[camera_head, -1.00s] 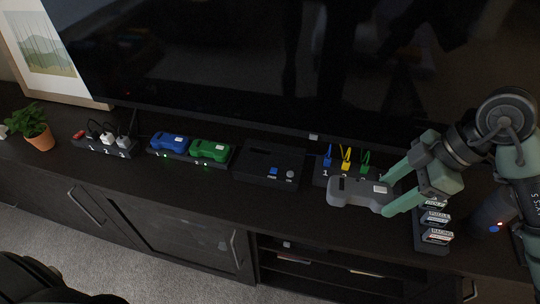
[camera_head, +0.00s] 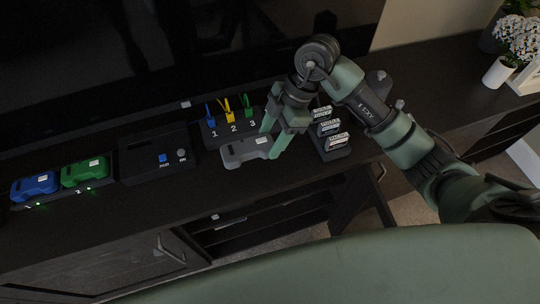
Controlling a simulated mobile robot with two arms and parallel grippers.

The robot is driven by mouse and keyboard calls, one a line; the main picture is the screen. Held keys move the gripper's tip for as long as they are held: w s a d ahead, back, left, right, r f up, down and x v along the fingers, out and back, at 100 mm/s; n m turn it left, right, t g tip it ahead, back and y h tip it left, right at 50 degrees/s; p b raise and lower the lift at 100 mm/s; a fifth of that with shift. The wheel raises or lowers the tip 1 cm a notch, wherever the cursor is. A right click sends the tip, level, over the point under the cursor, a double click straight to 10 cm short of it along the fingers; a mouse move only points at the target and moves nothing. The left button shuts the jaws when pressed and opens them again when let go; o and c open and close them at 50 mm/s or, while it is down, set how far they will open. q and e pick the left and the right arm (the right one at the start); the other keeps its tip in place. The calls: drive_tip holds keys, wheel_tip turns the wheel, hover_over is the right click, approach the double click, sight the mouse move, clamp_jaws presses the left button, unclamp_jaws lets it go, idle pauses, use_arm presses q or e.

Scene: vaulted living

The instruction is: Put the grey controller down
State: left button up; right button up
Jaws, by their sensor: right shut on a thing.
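The grey controller (camera_head: 240,153) is just in front of the black box with numbered cables, over the dark console top. My right gripper (camera_head: 269,142) is shut on its right end, one finger on the far side and one on the near side. The controller looks level and very low. I cannot tell whether it touches the console top. My left gripper is not in view.
A black console with buttons (camera_head: 158,166) and a dock with blue (camera_head: 36,186) and green (camera_head: 85,172) controllers stand to the left. A cartridge rack (camera_head: 333,151) stands close right of my gripper. The TV screen (camera_head: 130,60) is behind. Bare console top lies in front.

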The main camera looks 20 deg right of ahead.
wheel_tip(320, 180, down, 9)
drive_tip(key=shift+r, duration=0.1)
idle(0.3)
drive_tip(key=o, duration=1.6)
drive_tip(key=shift+c, duration=0.2)
drive_tip(key=v, duration=1.2)
